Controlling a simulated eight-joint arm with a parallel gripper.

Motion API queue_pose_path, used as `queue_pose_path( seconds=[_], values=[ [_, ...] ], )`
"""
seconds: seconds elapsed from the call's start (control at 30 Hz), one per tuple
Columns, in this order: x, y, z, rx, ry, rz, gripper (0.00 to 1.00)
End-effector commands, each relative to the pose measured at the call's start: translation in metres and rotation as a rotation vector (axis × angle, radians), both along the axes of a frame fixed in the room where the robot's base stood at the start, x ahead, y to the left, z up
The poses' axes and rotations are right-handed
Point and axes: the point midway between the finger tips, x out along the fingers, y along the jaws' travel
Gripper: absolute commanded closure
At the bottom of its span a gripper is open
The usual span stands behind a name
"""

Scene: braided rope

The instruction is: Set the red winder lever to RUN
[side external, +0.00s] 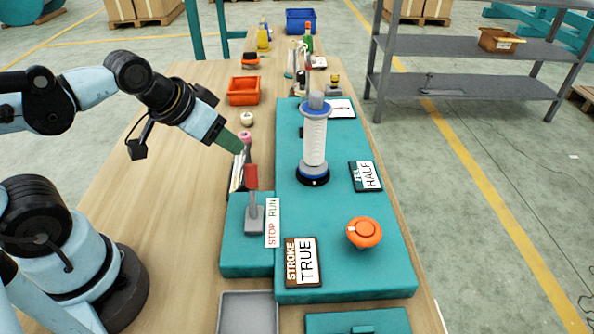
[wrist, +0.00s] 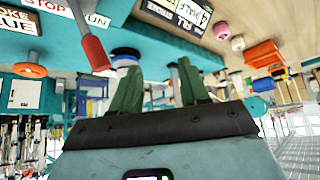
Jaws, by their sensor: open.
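The winder lever has a red grip (side external: 251,177) on a grey stem, rising from the near left part of the teal machine. A white label (side external: 272,222) beside it reads STOP at its near end and RUN at its far end. The lever's exact tilt is hard to tell. My gripper (side external: 241,146) is open and empty, just above and beyond the red grip, apart from it. In the wrist view, the green fingers of my gripper (wrist: 156,78) are spread, and the red grip (wrist: 96,53) is left of them.
A white spool column (side external: 315,140) stands on the teal machine (side external: 350,275), right of my gripper. An orange knob (side external: 364,233) and a TRUE plate (side external: 302,262) are nearer. An orange bin (side external: 244,91) and a pink-topped object (side external: 244,136) are beyond. The wooden table's left side is mostly clear.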

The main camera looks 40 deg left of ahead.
Motion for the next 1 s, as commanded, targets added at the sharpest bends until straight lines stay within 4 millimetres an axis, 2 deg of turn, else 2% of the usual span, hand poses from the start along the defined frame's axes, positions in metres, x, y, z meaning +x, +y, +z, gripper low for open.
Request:
queue_pose_path(
  seconds=[0.23, 0.47, 0.73, 0.87, 1.0],
  values=[
    [-0.004, 0.004, -0.006, -0.034, 0.124, -0.075, 0.52],
    [-0.009, 0.001, -0.005, -0.211, 0.281, -0.384, 0.52],
    [-0.007, 0.005, 0.021, -0.425, 0.158, -0.809, 0.52],
    [-0.008, 0.009, 0.030, -0.463, 0.086, -0.916, 0.52],
    [-0.008, 0.006, 0.029, -0.471, 0.062, -0.952, 0.52]
  ],
)
